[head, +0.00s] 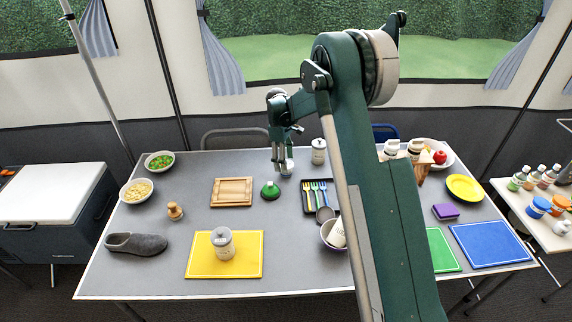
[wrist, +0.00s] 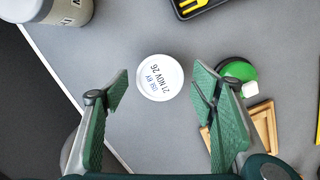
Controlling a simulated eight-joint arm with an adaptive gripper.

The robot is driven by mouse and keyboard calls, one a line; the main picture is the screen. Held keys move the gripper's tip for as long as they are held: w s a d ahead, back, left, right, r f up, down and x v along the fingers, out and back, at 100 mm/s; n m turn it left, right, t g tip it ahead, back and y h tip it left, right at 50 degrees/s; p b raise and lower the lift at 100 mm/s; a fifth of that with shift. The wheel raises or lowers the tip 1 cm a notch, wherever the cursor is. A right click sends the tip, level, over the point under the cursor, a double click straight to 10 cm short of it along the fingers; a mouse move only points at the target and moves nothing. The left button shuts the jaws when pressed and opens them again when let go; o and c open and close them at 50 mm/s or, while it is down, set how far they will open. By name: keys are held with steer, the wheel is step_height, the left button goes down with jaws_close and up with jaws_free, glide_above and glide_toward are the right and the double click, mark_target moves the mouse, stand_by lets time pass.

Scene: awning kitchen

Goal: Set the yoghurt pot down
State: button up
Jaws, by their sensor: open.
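The yoghurt pot (wrist: 160,78) shows in the wrist view as a round white lid printed with "USE BY 21 NOV 26". It lies between and slightly beyond the tips of my gripper (wrist: 161,90). The fingers are spread, with a gap visible on each side of the lid. In the head view my gripper (head: 283,166) points down over the back middle of the grey table (head: 200,170). The pot is mostly hidden there by the fingers. From above, I cannot tell its side or base.
A green-topped object (head: 270,190) and a wooden frame (head: 232,192) stand close by on the left. A black cutlery tray (wrist: 185,12) and a labelled canister (head: 318,151) are close on the right. A yellow board (head: 200,267) bears a jar (head: 222,244).

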step_height(320, 180, up, 9)
steer(key=a+p, duration=0.1)
steer(key=shift+w+r, duration=0.2)
steer(key=shift+w, duration=0.1)
stand_by(0.6)
steer(key=s+d+r+m+t, duration=0.15)
steer(key=s+d+r, duration=0.25)
steer(key=s+r, duration=0.4)
steer(key=s+d+r+m+t+y, duration=0.1)
steer(key=s+d+r+m, duration=0.2)
steer(key=s+r, duration=0.5)
steer(key=s+d+r+m+t, duration=0.1)
steer(key=s+d+r+m, duration=0.1)
steer(key=s+d+r, duration=0.4)
steer(key=s+d+f+m+t, duration=0.1)
steer(key=s+d+m+t, duration=0.1)
steer(key=s, duration=1.4)
steer(key=s+d+f+m+t, duration=0.1)
steer(key=s+m, duration=0.3)
steer(key=s, duration=1.2)
steer(key=shift+d+t, duration=0.4)
steer(key=shift+t, duration=0.25)
